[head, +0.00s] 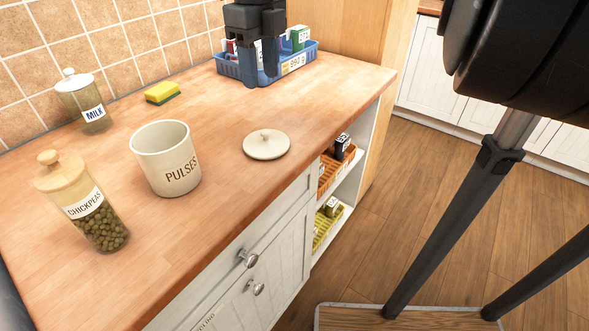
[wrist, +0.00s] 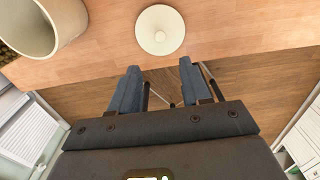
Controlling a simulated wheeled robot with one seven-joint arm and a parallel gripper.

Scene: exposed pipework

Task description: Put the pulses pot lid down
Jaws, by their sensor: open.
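The pulses pot (head: 165,165) is a cream pot standing upright and uncovered on the wooden worktop. Its open rim also shows at the top left of the wrist view (wrist: 42,28). The pulses pot lid (head: 267,146), a round cream disc with a small knob, lies flat, knob up, on the worktop right of the pot. In the wrist view the lid (wrist: 160,32) lies beyond my fingertips, apart from them. My gripper (head: 261,74) is open and empty. It shows above the back of the worktop, in front of the blue basket; its two blue fingers show in the wrist view (wrist: 158,82).
A chickpeas jar (head: 88,208), a milk jar (head: 83,103) and a sponge (head: 162,93) stand around the pot. A blue basket (head: 229,68) with packets sits at the back. Shelves with an orange basket (head: 328,172) are below the worktop's right edge. Worktop around the lid is clear.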

